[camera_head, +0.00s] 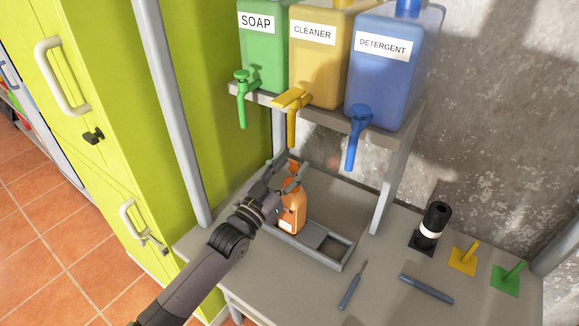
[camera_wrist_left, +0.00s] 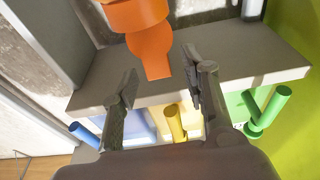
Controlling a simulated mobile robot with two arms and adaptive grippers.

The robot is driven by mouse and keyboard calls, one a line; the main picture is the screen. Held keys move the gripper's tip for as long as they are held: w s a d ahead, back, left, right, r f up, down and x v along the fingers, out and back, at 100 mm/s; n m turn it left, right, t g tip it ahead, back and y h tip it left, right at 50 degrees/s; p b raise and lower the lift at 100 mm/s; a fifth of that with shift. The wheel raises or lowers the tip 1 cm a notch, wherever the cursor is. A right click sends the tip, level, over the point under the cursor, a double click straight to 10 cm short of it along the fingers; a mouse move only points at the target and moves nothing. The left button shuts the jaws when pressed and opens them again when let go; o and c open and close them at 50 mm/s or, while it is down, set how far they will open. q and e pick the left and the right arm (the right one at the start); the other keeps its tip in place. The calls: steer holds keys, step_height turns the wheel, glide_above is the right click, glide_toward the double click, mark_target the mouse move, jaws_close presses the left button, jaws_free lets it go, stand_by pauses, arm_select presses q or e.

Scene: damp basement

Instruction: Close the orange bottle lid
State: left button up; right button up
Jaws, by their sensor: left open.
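The orange bottle (camera_head: 291,208) stands upright in a grey tray (camera_head: 338,256) on the workbench under the dispenser shelf. Its orange top (camera_head: 293,166) shows between the fingers of my left gripper (camera_head: 287,174). In the left wrist view, the orange top part (camera_wrist_left: 150,40) fills the upper middle, with a narrower tab reaching down toward the gap between the fingertips (camera_wrist_left: 160,66). My left gripper is open, with a finger on each side of this part; I cannot tell whether either touches it. The gripper partly hides the bottle's neck. My right gripper is not in view.
Soap, cleaner and detergent (camera_head: 384,70) dispensers stand on a shelf above, their spouts hanging near my gripper. A lime cabinet (camera_head: 130,120) stands left.

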arm_select(q)
steer(key=v, duration=1.2)
